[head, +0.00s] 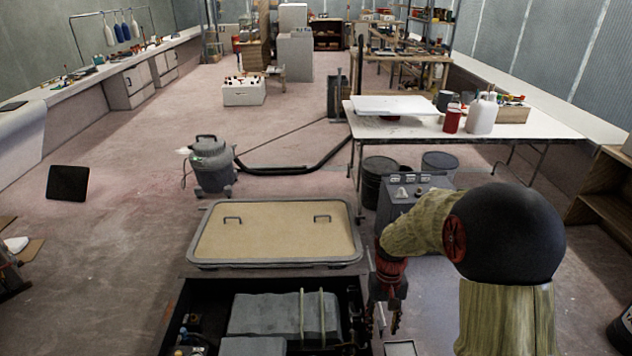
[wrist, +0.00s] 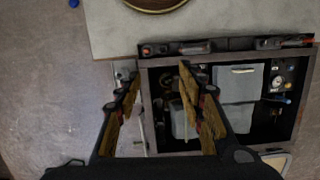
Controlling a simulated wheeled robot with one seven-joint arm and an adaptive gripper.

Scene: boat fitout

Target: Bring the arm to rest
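My arm rises at the right of the head view, with a large dark joint and mottled olive-brown links. My gripper (head: 384,315) hangs downward from it, beside the right edge of the open dark box (head: 262,284). In the wrist view my gripper (wrist: 160,78) has its two fingers spread apart, with nothing between them. The open box (wrist: 146,105) also shows in the wrist view, below and beyond the fingers. I cannot tell the height of the fingertips above it.
The box holds grey blocks (head: 275,314) with straps. A framed tan hatch panel (head: 275,235) lies behind it. A grey vacuum (head: 210,165) with a hose stands farther back. A white table (head: 540,130) with bottles is at the right, with dark drums (head: 378,185) under it.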

